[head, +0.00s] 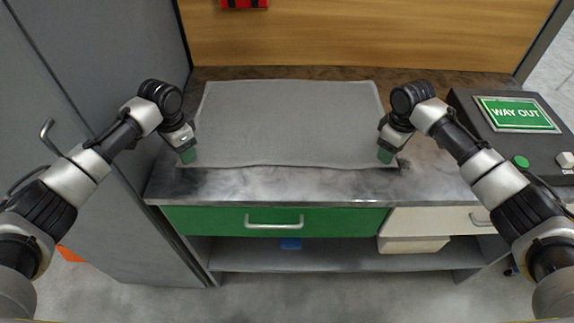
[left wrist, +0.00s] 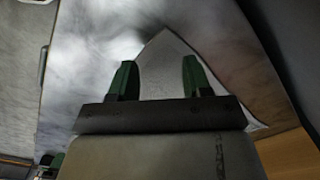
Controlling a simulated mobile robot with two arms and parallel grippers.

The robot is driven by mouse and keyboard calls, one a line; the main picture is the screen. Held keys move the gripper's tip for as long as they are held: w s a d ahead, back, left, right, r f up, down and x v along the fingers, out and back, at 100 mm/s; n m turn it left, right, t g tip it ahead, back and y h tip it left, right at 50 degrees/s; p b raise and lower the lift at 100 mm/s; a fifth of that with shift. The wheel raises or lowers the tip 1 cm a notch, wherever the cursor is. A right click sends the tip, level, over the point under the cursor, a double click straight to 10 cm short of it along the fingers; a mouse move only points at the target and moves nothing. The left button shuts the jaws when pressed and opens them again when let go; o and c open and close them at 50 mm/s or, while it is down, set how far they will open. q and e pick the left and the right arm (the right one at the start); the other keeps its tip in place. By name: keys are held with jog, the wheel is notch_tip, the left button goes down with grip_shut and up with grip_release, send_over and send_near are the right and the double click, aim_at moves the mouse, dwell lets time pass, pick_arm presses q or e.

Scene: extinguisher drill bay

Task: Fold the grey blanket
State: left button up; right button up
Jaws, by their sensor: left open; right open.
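The grey blanket (head: 288,122) lies flat and spread out on the counter in the head view. My left gripper (head: 188,155) is at its near left corner, and my right gripper (head: 386,155) is at its near right corner. In the left wrist view a corner of the blanket (left wrist: 165,68) shows between the two green fingers of my left gripper (left wrist: 160,80), which are apart. My right gripper is open; its fingertips partly cover the near right corner. Whether either gripper touches the cloth I cannot tell.
The counter (head: 290,183) has a clear strip in front of the blanket. Below it are a green drawer (head: 340,219) and a cream drawer (head: 430,220). A dark console with a WAY OUT sign (head: 517,114) stands at right. A grey cabinet (head: 80,130) stands at left.

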pick_arm(q)
notch_tip(320, 180, down, 2)
jog(key=shift+w+f, duration=0.1)
pick_arm(e)
notch_tip(320, 180, down, 2)
jog(key=shift+w, duration=0.15)
pick_arm(q)
jog(key=shift+f, duration=0.15)
pick_arm(e)
jog(key=shift+f, duration=0.2)
pick_arm(q)
jog(key=shift+f, duration=0.25)
pick_arm(e)
jog(key=shift+f, duration=0.25)
pick_arm(q)
jog(key=shift+r, duration=0.15)
jog(key=shift+c, duration=1.1)
pick_arm(e)
jog(key=shift+r, duration=0.1)
jog(key=shift+c, duration=1.1)
pick_arm(q)
grip_shut()
pick_arm(e)
grip_shut()
pick_arm(q)
jog(key=shift+a, duration=0.1)
